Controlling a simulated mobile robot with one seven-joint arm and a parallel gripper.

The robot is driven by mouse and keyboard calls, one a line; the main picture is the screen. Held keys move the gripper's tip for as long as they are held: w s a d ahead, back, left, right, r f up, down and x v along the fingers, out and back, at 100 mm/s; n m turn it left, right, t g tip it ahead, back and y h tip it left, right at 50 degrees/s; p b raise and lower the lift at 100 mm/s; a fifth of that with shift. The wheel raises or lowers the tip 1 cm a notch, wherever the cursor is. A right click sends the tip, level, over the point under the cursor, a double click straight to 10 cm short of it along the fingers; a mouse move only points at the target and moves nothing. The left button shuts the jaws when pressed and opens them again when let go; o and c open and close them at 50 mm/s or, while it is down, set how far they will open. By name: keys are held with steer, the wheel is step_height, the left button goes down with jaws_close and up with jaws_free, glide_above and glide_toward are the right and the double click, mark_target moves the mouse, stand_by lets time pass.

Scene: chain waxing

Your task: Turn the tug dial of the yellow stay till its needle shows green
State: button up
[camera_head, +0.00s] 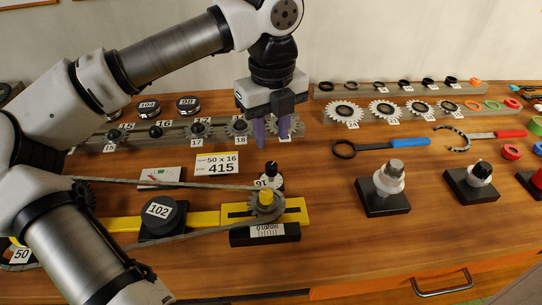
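The yellow stay (205,219) lies across the front left of the bench. A toothed wheel with a yellow hub (266,203) sits at its right end, with a chain (170,184) running round it to the left. A small white gauge (160,178) with a thin needle lies behind the stay; its reading is too small to tell. A black-topped knob marked 91 (270,175) stands just behind the wheel. I cannot tell for certain which part is the tug dial. My gripper (272,138) points down with its purple fingers apart and empty, behind and above the knob.
A black round piece marked 102 (160,215) sits by the stay. A rail of small cogs (215,130) runs behind my gripper. A card reading 415 (217,164) lies left of the knob. Two black-based posts (382,195) (472,187) stand right, with bare bench between.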

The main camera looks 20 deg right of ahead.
mark_target(272, 165)
step_height(272, 165, down, 8)
steer(key=shift+f+p, duration=0.2)
steer(key=shift+p, duration=0.4)
steer(key=c, duration=0.7)
